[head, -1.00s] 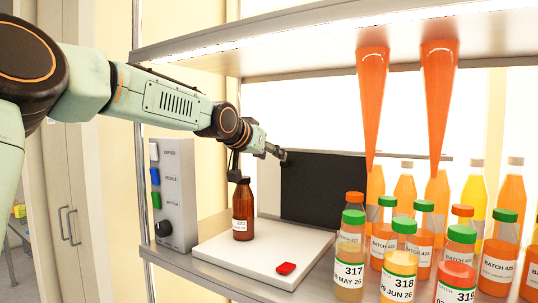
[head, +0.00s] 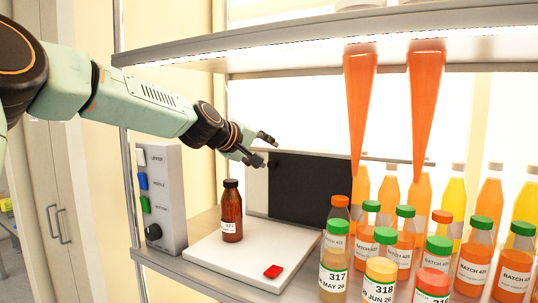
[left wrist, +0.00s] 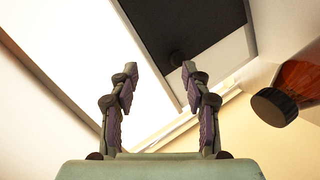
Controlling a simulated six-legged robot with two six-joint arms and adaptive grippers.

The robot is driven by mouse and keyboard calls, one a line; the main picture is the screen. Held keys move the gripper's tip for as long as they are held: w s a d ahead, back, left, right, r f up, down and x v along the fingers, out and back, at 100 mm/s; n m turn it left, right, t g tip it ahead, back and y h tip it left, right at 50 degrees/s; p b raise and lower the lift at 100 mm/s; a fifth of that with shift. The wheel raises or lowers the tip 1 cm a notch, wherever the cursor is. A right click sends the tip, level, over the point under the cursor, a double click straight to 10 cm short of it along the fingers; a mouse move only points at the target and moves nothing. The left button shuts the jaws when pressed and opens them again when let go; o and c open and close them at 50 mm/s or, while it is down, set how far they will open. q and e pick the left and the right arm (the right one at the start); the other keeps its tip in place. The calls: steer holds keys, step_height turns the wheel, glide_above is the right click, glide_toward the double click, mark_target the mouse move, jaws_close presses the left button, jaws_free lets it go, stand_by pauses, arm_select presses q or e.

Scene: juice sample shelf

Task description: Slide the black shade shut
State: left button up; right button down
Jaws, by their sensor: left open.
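The black shade (head: 308,188) is a flat dark panel under a rail at the back of the shelf, and it also fills the top of the left wrist view (left wrist: 185,25). A white strip shows to the left of its left edge. A small dark knob (left wrist: 177,57) is on the shade, near its edge. My left gripper (head: 268,152) is open and empty by the shade's upper left corner. In the left wrist view its two fingers (left wrist: 160,68) are spread, with the knob ahead between the tips; contact cannot be told. My right gripper is not in view.
A brown bottle (head: 232,215) stands on a white plate (head: 215,258) below my left arm, near a red piece (head: 273,271). A grey switch box (head: 160,197) stands at left. Several juice bottles (head: 380,280) crowd the right. Two orange cones (head: 425,110) hang from the upper shelf.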

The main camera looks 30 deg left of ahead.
mark_target(271, 163)
arm_select(q)
steer(key=w+f+n, duration=0.1)
steer(key=w+n, duration=0.1)
steer(key=n, duration=0.6)
steer(key=w+a+f+n+y, duration=0.1)
steer(key=w+f+n, duration=0.1)
steer(key=n, duration=0.6)
steer(key=w+a+f+n+p, duration=0.1)
steer(key=w+n, duration=0.1)
steer(key=n, duration=0.6)
steer(key=shift+w+a+f+y, duration=0.15)
steer(key=shift+w+y, duration=0.15)
steer(key=shift+w, duration=0.05)
steer(key=shift+s, duration=0.1)
steer(key=c, duration=0.4)
jaws_close()
